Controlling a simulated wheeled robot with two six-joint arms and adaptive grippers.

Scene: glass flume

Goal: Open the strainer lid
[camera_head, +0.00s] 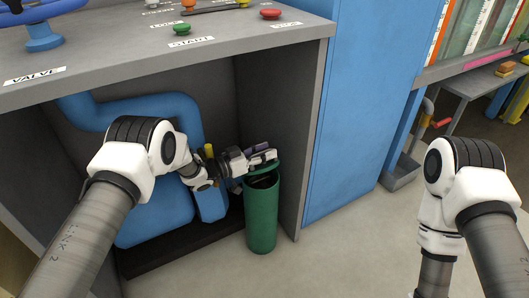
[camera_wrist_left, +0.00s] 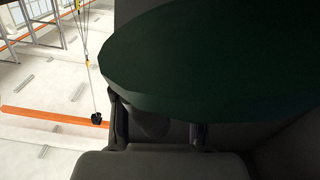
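The strainer is a green upright cylinder (camera_head: 261,218) below the counter, near the cabinet's right side wall. Its dark mouth shows at the top. The green strainer lid (camera_head: 265,166) is lifted off the front of the rim and tilted at the back of the mouth. My left gripper (camera_head: 264,157) is at the lid's upper edge. In the left wrist view the lid (camera_wrist_left: 210,62) is a large dark green disc across the fingers (camera_wrist_left: 160,130). The fingers stand apart, and the lid hides their grip. My right arm is at the right, its gripper out of frame.
Blue pipework (camera_head: 150,105) fills the cabinet behind my left arm. The grey counter (camera_head: 110,55) overhangs it, with a green button (camera_head: 181,29), a red button (camera_head: 270,14) and a blue valve wheel (camera_head: 42,35). A blue panel (camera_head: 365,100) stands to the right. The floor (camera_head: 345,240) in front is clear.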

